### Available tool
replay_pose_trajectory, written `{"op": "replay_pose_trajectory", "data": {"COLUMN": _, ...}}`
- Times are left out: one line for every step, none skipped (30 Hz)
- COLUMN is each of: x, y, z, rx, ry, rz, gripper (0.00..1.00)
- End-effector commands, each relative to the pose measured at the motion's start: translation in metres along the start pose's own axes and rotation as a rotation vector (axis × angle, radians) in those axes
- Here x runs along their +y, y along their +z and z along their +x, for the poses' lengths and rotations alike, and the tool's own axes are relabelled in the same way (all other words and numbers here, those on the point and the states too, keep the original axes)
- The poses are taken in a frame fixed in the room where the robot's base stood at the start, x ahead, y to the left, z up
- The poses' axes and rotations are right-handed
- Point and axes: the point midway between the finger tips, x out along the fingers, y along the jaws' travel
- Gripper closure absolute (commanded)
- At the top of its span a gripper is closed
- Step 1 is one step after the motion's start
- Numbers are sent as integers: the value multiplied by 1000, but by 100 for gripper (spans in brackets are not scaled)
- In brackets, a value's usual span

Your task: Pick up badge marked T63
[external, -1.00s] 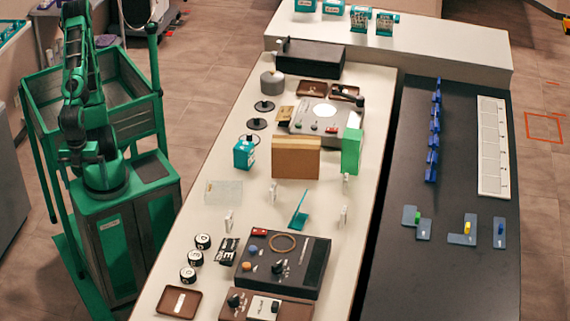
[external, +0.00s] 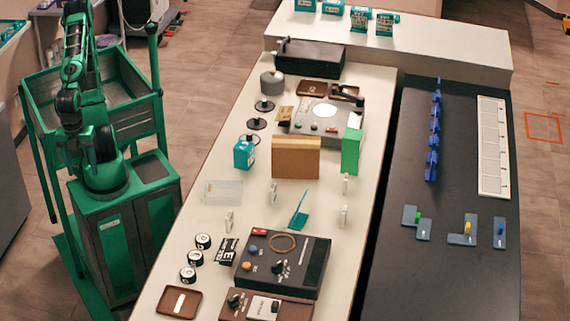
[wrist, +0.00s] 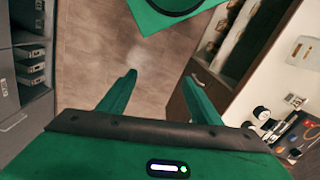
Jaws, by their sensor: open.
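No mark T63 can be read in either view. In the external view, small white upright pieces stand on the pale table: a left one (external: 229,222), a middle one (external: 273,192) and two at the right (external: 345,183) (external: 343,216). They are too small to tell whether one is the badge. My gripper (wrist: 160,82) shows in the wrist view with its two green fingers spread apart, nothing between them, over the brown tiled floor. It is away from the table top. In the external view my arm is folded above my base, left of the table.
The pale table (external: 190,243) carries a control box (external: 315,262), black round pieces (external: 203,241), a brown block (external: 296,157) and a green block (external: 351,151). A dark table (external: 455,280) stands to its right. Tiled floor (external: 222,62) lies between my base and the table.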

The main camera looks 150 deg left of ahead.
Motion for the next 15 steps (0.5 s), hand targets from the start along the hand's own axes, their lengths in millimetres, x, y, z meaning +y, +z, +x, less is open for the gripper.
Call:
{"op": "replay_pose_trajectory", "data": {"x": 0, "y": -1, "z": -8, "rx": 3, "ry": 0, "rz": 0, "gripper": 42}}
{"op": "replay_pose_trajectory", "data": {"x": -4, "y": -5, "z": -5, "rx": 11, "ry": 5, "rz": -17, "gripper": 42}}
{"op": "replay_pose_trajectory", "data": {"x": -8, "y": -10, "z": -3, "rx": 24, "ry": 8, "rz": -34, "gripper": 42}}
{"op": "replay_pose_trajectory", "data": {"x": -11, "y": -14, "z": -2, "rx": 33, "ry": 10, "rz": -47, "gripper": 42}}
{"op": "replay_pose_trajectory", "data": {"x": -14, "y": -18, "z": -1, "rx": 44, "ry": 12, "rz": -59, "gripper": 42}}
{"op": "replay_pose_trajectory", "data": {"x": -18, "y": -23, "z": 0, "rx": 58, "ry": 15, "rz": -75, "gripper": 42}}
{"op": "replay_pose_trajectory", "data": {"x": -21, "y": -27, "z": 0, "rx": 70, "ry": 16, "rz": -88, "gripper": 42}}
{"op": "replay_pose_trajectory", "data": {"x": -25, "y": -31, "z": 1, "rx": 82, "ry": 18, "rz": -103, "gripper": 42}}
{"op": "replay_pose_trajectory", "data": {"x": -31, "y": -36, "z": 2, "rx": 99, "ry": 19, "rz": -121, "gripper": 42}}
{"op": "replay_pose_trajectory", "data": {"x": -36, "y": -41, "z": 3, "rx": 112, "ry": 21, "rz": -138, "gripper": 42}}
{"op": "replay_pose_trajectory", "data": {"x": -41, "y": -46, "z": 4, "rx": 126, "ry": 22, "rz": -155, "gripper": 42}}
{"op": "replay_pose_trajectory", "data": {"x": -48, "y": -52, "z": 5, "rx": 147, "ry": 23, "rz": -180, "gripper": 42}}
{"op": "replay_pose_trajectory", "data": {"x": -55, "y": -57, "z": 6, "rx": 164, "ry": 22, "rz": -200, "gripper": 42}}
{"op": "replay_pose_trajectory", "data": {"x": -62, "y": -62, "z": 7, "rx": 181, "ry": 22, "rz": -221, "gripper": 42}}
{"op": "replay_pose_trajectory", "data": {"x": -72, "y": -69, "z": 8, "rx": 204, "ry": 20, "rz": -250, "gripper": 42}}
